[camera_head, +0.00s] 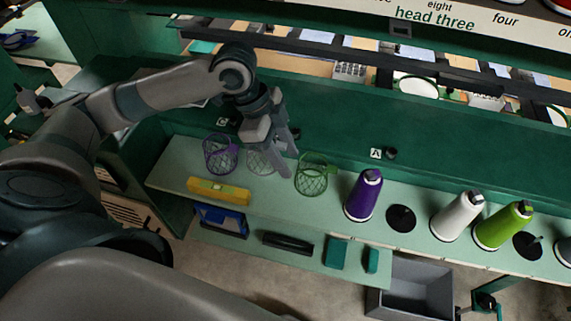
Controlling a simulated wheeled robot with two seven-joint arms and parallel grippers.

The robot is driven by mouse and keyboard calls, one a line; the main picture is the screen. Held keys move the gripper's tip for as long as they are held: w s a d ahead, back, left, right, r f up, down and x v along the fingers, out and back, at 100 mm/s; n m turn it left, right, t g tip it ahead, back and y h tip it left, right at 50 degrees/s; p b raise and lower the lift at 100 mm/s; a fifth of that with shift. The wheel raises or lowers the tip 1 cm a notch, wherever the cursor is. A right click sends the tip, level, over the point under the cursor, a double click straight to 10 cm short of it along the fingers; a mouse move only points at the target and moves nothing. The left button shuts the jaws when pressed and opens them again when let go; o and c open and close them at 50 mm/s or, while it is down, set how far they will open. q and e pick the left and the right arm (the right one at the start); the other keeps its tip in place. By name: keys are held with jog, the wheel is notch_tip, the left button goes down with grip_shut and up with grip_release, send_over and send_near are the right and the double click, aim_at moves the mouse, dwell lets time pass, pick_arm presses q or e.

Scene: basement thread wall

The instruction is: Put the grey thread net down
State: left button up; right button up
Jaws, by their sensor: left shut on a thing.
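The grey thread net (262,163) is a pale mesh cup above the light green shelf, between a purple net (221,155) and a green net (312,176). My left gripper (286,160) reaches down over it from above and is shut on it. The fingers hide the net's right side and part of its rim. I cannot tell whether the net's base touches the shelf. My right gripper is not in view.
A yellow object (218,191) lies at the shelf's front edge. A purple cone (363,195), a white cone (457,216) and a lime cone (503,226) stand to the right. A black spindle base (401,218) is empty. A grey bin (415,290) sits below.

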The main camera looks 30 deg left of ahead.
pick_arm(q)
jog(key=shift+f, duration=0.1)
notch_tip(320, 180, down, 3)
jog(key=shift+s+r+p, duration=0.1)
jog(key=shift+p, duration=0.25)
jog(key=shift+f, duration=0.4)
grip_shut()
jog(key=shift+d+f, duration=0.1)
jog(key=shift+f, duration=0.1)
jog(key=o, duration=1)
grip_release()
jog(key=shift+o, duration=0.2)
jog(key=shift+r, duration=0.1)
jog(key=b+v, duration=0.2)
jog(key=v, duration=1)
